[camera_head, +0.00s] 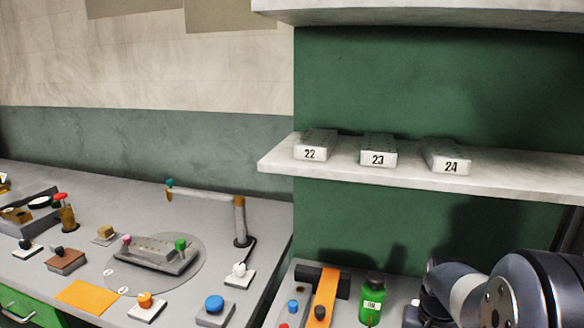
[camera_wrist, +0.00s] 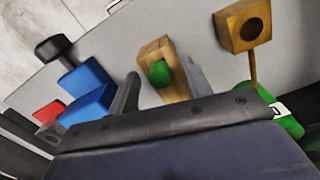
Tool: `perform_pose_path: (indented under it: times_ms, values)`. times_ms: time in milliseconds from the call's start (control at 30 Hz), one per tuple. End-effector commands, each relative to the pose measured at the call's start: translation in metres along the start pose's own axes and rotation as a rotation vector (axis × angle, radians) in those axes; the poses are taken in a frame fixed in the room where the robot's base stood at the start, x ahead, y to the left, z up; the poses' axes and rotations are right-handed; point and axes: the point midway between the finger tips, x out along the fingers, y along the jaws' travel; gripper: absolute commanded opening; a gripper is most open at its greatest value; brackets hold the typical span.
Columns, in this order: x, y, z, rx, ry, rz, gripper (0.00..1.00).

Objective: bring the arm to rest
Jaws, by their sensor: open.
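My arm (camera_head: 520,290) shows at the lower right of the head view, in front of the green wall below the shelf. Its gripper end is out of that view. In the wrist view my gripper (camera_wrist: 160,70) is open, with its two grey fingers apart. A wooden block with a green knob (camera_wrist: 158,73) shows between and beyond the fingertips. I see nothing held between the fingers; whether they touch the block I cannot tell.
The wrist view shows blue blocks (camera_wrist: 88,84), a wooden block with a dark hole (camera_wrist: 243,27) and a green object (camera_wrist: 291,125) near my gripper. In the head view a green bottle (camera_head: 372,303) stands left of my arm. A shelf (camera_head: 400,180) holds numbered boxes above.

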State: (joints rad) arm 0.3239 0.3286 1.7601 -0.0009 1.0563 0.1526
Motion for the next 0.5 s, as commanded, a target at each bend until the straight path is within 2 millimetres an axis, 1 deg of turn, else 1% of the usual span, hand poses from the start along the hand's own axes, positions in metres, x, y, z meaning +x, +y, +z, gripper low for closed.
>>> perform_pose_path:
  times_ms: [33, 167, 500]
  values:
    - [-0.011, 0.000, -0.001, 0.000, 0.008, -0.001, 0.47]
    - [-0.035, 0.000, -0.001, 0.000, 0.008, -0.001, 0.47]
    - [-0.104, 0.000, -0.001, 0.000, 0.008, -0.001, 0.47]
